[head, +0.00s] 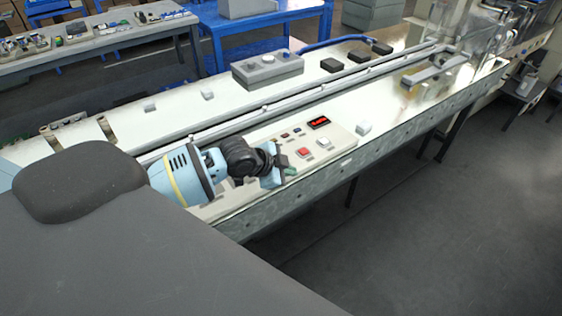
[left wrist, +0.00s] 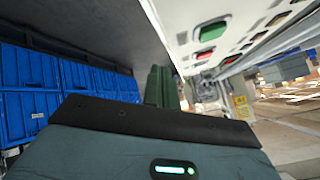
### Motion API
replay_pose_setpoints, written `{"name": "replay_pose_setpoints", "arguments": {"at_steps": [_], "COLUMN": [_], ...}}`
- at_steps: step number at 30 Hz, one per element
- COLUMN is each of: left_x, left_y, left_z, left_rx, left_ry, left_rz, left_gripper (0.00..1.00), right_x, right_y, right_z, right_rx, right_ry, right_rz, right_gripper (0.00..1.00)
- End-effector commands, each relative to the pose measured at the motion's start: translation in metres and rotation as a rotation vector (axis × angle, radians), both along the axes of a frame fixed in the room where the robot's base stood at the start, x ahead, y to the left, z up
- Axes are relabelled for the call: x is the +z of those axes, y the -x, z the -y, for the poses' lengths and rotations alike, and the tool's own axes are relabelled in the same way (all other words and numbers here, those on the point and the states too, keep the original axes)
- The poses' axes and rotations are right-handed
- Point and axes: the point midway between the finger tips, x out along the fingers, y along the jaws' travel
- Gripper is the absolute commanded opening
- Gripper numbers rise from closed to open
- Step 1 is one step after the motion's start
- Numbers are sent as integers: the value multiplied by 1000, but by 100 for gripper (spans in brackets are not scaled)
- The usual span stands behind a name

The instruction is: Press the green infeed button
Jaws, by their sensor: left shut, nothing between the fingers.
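The control panel (head: 343,137) lies along the near edge of the machine's long bed, with a red button (head: 304,152) and a white button (head: 323,142). In the left wrist view the green button (left wrist: 213,32) shows at the upper right, beside the red button (left wrist: 204,55). I cannot make out the green button in the head view, where my left gripper covers part of the panel. My left gripper (head: 287,167) is at the panel's near left part, left of the red button. Its green fingers (left wrist: 160,86) are shut and empty, apart from the green button in the wrist view. My right gripper is not in view.
A red digital display (head: 318,122) sits at the panel's back. A grey box with knobs (head: 268,68) stands across the bed, with a long rail (head: 310,88) between. A small white block (head: 363,128) lies right of the panel. Open floor (head: 440,230) lies in front.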

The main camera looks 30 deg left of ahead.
Motion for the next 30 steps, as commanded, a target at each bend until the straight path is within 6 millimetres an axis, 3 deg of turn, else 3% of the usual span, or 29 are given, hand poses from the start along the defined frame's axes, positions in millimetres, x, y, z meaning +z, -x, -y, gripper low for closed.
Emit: {"name": "replay_pose_setpoints", "arguments": {"at_steps": [1, 6, 12, 30], "left_x": [19, 61, 86, 83], "left_y": [-11, -30, -39, -39], "left_z": [-13, -42, -60, -62], "left_rx": [-6, -20, -24, -24], "left_ry": [-32, -104, -143, -147], "left_rz": [14, 22, 26, 22], "left_gripper": [0, 0, 0, 0], "right_x": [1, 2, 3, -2], "right_y": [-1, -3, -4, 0], "right_z": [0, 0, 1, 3], "right_rx": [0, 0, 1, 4], "right_ry": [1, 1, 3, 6], "right_rz": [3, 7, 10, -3], "right_gripper": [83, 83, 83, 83]}}
